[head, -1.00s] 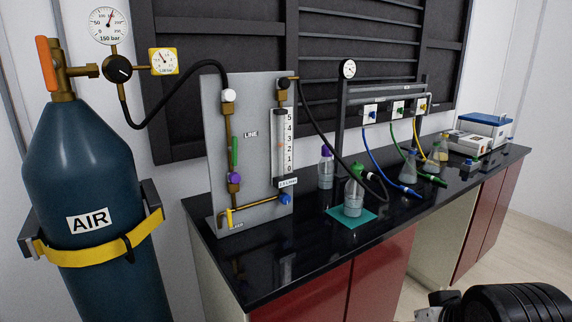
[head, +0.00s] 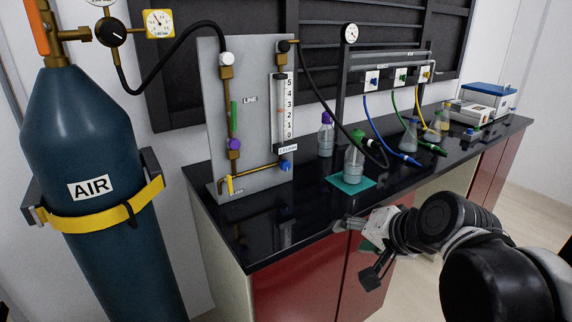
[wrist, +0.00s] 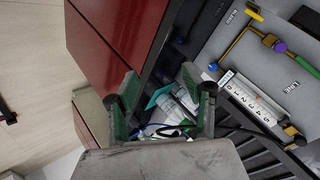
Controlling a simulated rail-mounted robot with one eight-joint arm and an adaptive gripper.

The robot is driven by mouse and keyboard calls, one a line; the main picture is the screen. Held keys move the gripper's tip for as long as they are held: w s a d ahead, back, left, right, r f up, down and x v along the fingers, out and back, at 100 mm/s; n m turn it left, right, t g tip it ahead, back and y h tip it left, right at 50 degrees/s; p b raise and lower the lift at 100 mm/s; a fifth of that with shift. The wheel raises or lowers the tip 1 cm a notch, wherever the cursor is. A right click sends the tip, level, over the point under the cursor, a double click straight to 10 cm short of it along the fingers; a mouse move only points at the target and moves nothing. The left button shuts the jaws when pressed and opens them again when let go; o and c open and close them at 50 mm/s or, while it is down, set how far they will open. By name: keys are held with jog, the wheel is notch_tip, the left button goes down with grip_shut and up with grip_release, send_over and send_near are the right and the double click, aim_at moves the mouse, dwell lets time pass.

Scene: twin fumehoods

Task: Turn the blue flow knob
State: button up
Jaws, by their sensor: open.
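The blue flow knob (head: 286,165) sits at the foot of the flowmeter (head: 283,112), on the right side of the upright grey panel (head: 254,130). It also shows as a small blue spot in the wrist view (wrist: 213,67), to the right of the fingers. My gripper (head: 358,250) is in front of the bench edge, below and to the right of the knob, and apart from it. Its two fingers (wrist: 160,82) are spread wide in the wrist view, with nothing held between them.
A green-capped bottle (head: 353,164) stands on a teal mat (head: 334,180) on the bench, right of the panel. A purple-capped bottle (head: 326,138) is behind it. Black hoses cross nearby. The AIR cylinder (head: 82,150) stands at left. Bench top (head: 262,230) before the panel is clear.

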jog(key=w+a+m+t+y, duration=0.1)
jog(key=w+a+m+y, duration=0.2)
jog(key=w, duration=0.4)
jog(key=w+a+m+t+y, duration=0.1)
jog(key=w+a+m+t, duration=0.1)
jog(key=w+a+m, duration=0.4)
jog(key=m+t+y, duration=0.2)
jog(key=m+t, duration=0.1)
jog(key=m, duration=0.3)
send_near(287, 166)
jog(key=v, duration=0.3)
jog(key=shift+s+r+b, duration=0.1)
jog(key=shift+s+b, duration=0.2)
jog(key=shift+b, duration=0.1)
jog(key=shift+w+m, duration=0.35)
jog(key=shift+m, duration=0.25)
jog(key=b+x, duration=0.1)
jog(key=x, duration=1.2)
jog(key=shift+w+a, duration=0.25)
jog(key=shift+a, duration=0.05)
grip_shut()
